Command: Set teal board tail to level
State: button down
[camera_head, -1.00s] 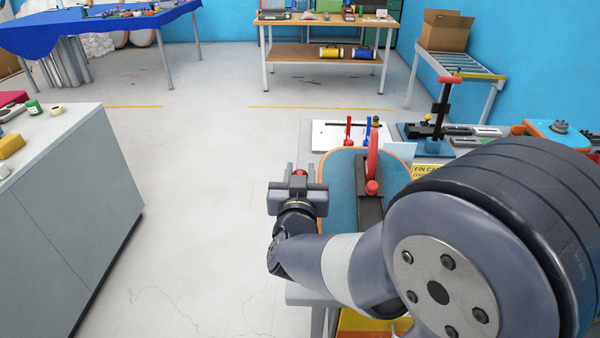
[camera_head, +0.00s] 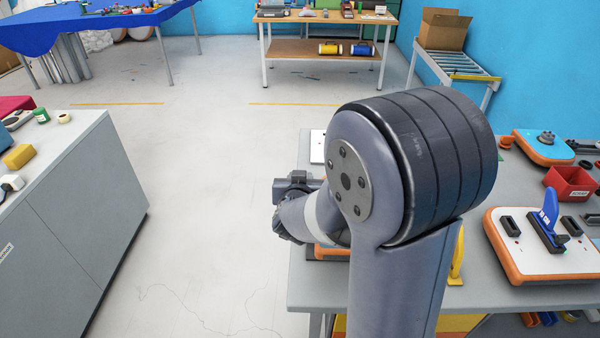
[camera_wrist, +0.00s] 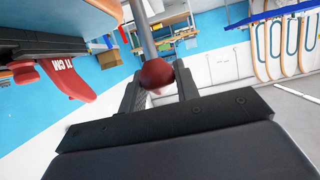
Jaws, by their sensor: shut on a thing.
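My gripper (camera_wrist: 158,80) is shut on a red ball knob (camera_wrist: 156,72) at the end of a grey rod (camera_wrist: 142,30). In the head view the gripper (camera_head: 296,184) is at the left edge of the right-hand bench. My arm hides most of the teal board there; only a strip of orange rim (camera_head: 331,253) shows below the arm. In the wrist view, a red fin-shaped cam lever (camera_wrist: 68,80) with white lettering and a red knob (camera_wrist: 25,73) hang at the left. I cannot tell the tail's tilt.
On the grey bench (camera_head: 480,293) at right stand a white board with orange rim (camera_head: 520,255), a red bin (camera_head: 570,186) and a yellow part (camera_head: 457,262). A grey cabinet (camera_head: 90,210) stands left. The floor between is clear.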

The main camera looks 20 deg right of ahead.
jog(key=shift+w, duration=0.15)
jog(key=c, duration=1.1)
grip_release()
jog(key=p+v, duration=0.2)
jog(key=v, duration=0.8)
jog(key=shift+s+r, duration=0.25)
jog(key=shift+s, duration=0.05)
